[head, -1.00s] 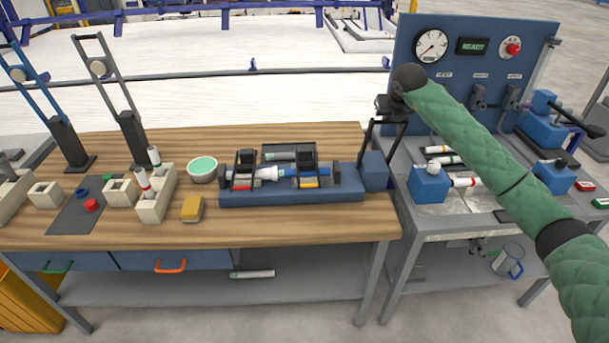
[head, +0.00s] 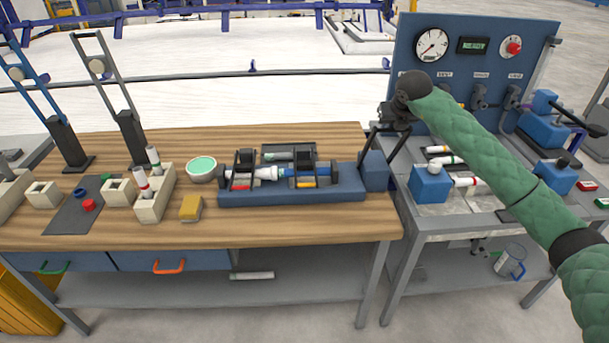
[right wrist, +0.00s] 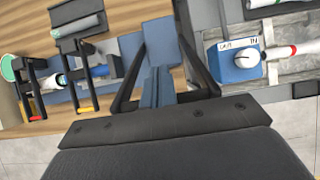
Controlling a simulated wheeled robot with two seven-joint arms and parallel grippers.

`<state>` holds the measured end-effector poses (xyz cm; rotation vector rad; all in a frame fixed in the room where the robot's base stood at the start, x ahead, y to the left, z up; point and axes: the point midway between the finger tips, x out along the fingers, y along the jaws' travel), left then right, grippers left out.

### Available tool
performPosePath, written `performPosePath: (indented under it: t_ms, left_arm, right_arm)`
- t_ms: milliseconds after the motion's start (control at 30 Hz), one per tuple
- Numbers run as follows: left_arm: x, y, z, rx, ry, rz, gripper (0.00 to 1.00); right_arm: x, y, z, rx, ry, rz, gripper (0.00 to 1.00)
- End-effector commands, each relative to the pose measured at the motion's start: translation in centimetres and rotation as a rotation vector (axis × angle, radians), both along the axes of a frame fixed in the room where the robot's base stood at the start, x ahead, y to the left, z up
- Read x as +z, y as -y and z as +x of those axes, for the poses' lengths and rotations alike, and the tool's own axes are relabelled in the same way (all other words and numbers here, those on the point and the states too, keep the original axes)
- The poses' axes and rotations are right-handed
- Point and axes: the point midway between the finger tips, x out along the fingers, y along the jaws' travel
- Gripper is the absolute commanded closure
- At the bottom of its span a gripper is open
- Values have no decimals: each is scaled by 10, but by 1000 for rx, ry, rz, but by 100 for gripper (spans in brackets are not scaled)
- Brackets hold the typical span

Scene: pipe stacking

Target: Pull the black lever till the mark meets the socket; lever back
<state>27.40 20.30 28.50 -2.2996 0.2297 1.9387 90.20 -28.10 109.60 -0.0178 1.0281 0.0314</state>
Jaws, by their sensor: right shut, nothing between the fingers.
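A white socket piece (head: 264,173) and a blue pipe (head: 290,172) lie in line in the fixture's black clamps. The mark is too small to tell. My left gripper is out of view.
A steel bench with a blue panel (head: 450,85), gauge and READY display adjoins at right; a blue unit (head: 430,184) stands there. Left on the wooden bench (head: 300,228) are a yellow sponge (head: 191,208), a green-filled bowl (head: 202,168) and pale holders (head: 155,200). The bench front is clear.

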Motion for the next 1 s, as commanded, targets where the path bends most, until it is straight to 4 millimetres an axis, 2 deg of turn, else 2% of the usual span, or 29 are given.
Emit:
performPosePath:
  t_ms: [233,733,1000]
  left_arm:
    - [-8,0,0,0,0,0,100]
    - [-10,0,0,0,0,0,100]
    - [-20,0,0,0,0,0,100]
  right_arm:
    - [-7,0,-13,0,-1,0,100]
    - [-9,1,-16,0,-1,0,100]
    - [-19,2,-29,-1,-1,-1,100]
